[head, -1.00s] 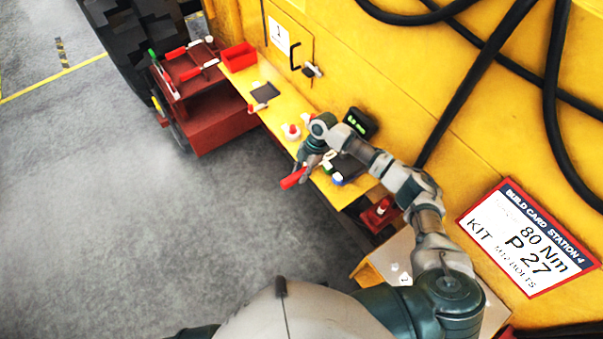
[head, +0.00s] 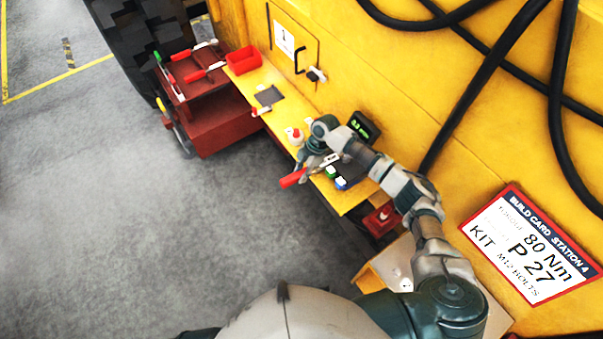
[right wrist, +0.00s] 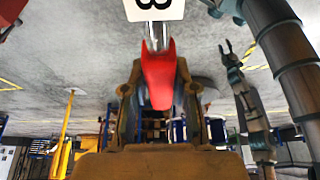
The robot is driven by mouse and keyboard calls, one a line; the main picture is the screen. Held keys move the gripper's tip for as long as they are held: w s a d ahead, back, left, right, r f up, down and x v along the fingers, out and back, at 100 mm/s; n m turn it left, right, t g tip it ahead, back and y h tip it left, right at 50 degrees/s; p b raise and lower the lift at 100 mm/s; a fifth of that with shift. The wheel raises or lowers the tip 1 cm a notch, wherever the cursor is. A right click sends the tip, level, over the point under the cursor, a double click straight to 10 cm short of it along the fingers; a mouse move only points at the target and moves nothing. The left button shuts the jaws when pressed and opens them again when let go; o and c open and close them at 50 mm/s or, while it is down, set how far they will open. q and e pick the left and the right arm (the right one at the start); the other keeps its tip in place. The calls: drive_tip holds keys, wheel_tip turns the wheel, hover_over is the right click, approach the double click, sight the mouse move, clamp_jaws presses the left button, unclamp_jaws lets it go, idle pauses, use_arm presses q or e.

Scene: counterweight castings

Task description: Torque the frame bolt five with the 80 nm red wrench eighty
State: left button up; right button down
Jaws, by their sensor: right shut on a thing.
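My right gripper (head: 308,169) is shut on a red-handled wrench (head: 292,178) over the front edge of the yellow bench (head: 352,202). In the right wrist view the red handle (right wrist: 158,75) sits between the fingers, with a metal shank and a white tag (right wrist: 154,9) showing part of a figure like an 8. The wrench's far end is out of that view. My left gripper (right wrist: 234,58) shows at the right of the wrist view, its fingers apart and empty. The frame bolts cannot be made out.
A dark red cart (head: 215,125) with several red-handled tools stands at the left. A build card (head: 531,245) reads 80 Nm, P 27. Grey floor is clear.

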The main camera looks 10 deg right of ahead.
drive_tip(key=shift+w+a+m, duration=0.15)
drive_tip(key=shift+w+m, duration=0.35)
drive_tip(key=shift+w, duration=0.5)
drive_tip(key=shift+w+a+m+t, duration=0.1)
drive_tip(key=shift+w+m+t, duration=0.2)
drive_tip(key=shift+w+m, duration=0.15)
drive_tip(key=shift+s+n, duration=0.25)
drive_tip(key=shift+s, duration=0.1)
drive_tip(key=shift+s+d+n+p, duration=0.2)
drive_tip(key=shift+s+n+p, duration=0.15)
drive_tip(key=shift+s, duration=0.25)
drive_tip(key=shift+s+r, duration=0.1)
drive_tip(key=shift+s, duration=0.05)
idle(0.4)
drive_tip(key=shift+s+d+n+g+p, duration=0.25)
drive_tip(key=shift+s+n+g+p, duration=0.15)
drive_tip(key=shift+s+n, duration=0.2)
drive_tip(key=shift+s+d, duration=0.15)
drive_tip(key=shift+s, duration=0.3)
